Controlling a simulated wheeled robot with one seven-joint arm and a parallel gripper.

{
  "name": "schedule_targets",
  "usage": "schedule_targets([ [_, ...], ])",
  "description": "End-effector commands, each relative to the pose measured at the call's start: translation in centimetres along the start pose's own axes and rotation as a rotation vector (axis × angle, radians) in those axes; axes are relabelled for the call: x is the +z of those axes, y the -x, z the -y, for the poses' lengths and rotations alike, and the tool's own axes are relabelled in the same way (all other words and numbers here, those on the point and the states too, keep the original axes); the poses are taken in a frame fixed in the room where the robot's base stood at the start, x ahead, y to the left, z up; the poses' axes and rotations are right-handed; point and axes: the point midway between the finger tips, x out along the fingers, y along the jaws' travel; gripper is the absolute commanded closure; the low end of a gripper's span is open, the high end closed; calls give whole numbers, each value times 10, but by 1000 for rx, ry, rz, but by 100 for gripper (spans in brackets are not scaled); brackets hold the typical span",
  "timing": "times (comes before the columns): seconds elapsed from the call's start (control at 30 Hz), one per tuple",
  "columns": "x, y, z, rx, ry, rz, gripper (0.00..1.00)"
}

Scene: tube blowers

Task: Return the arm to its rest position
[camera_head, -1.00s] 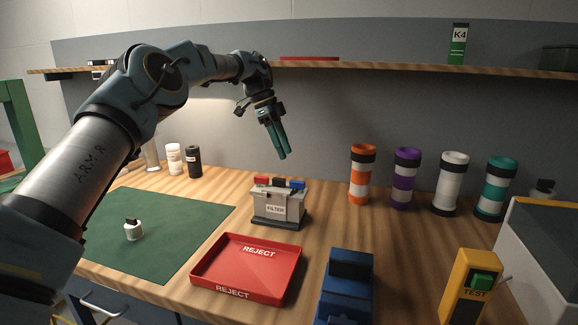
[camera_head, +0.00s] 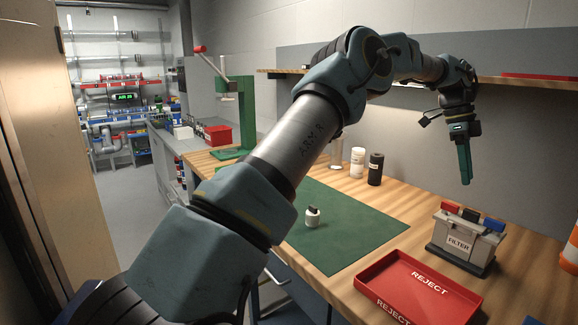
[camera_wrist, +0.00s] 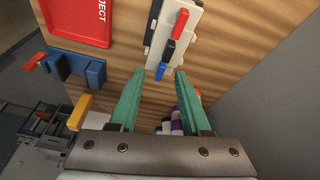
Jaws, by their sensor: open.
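My gripper (camera_head: 464,163) hangs from my raised arm above the workbench, fingers pointing down, in front of the grey back panel. In the wrist view its two green fingers (camera_wrist: 154,98) are spread apart with nothing between them. The grey filter box (camera_head: 466,243) with red, black and blue pieces on top stands on the bench below the gripper; it shows beyond the fingertips in the wrist view (camera_wrist: 165,45). My arm reaches across the left part of the bench at height.
The red reject tray (camera_head: 418,290) lies in front of the filter box. A shelf (camera_head: 520,80) runs above. A green press (camera_head: 246,115) stands left.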

Motion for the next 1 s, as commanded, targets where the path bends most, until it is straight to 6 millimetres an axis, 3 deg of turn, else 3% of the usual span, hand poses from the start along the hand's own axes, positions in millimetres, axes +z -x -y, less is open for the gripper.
schedule_targets([
  [0.27, 126, 17, -65, -122, 567, 124, 52],
  [0.47, 219, 22, -149, -232, 1020, 164, 52],
  [0.6, 273, 21, -226, -315, 1354, 164, 52],
  [0.8, 318, 7, -346, -435, 1820, 122, 52],
  [0.9, 324, -2, -393, -481, 1999, 90, 52],
  [1.0, 325, -11, -424, -513, 2123, 64, 52],
])
